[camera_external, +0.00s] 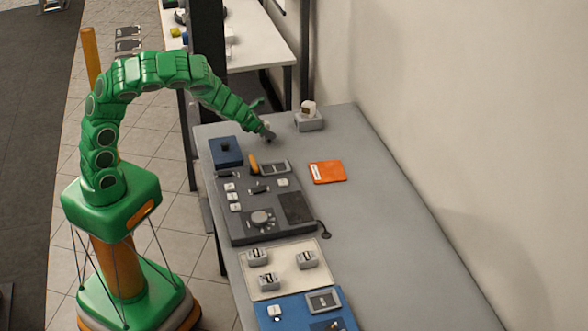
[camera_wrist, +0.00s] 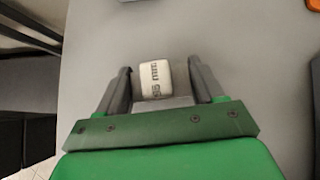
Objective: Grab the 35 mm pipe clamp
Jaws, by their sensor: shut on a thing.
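The pipe clamp (camera_wrist: 155,80) is a small part with a white label reading "35 mm", printed sideways in the wrist view. It sits between the two dark fingers of my gripper (camera_wrist: 160,70), which are shut on it. In the external view my gripper (camera_external: 268,134) is low over the far end of the grey table, left of a grey block. The clamp is too small there to make out clearly. I cannot tell whether it touches the table top.
The grey block (camera_external: 309,122) bears a small white piece (camera_external: 308,107). Nearby are a blue box (camera_external: 226,151), a dark control panel (camera_external: 264,203) and an orange pouch (camera_external: 328,172). A beige mat (camera_external: 287,280) holds several grey parts. The table's right side (camera_external: 385,240) is clear beside the wall.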

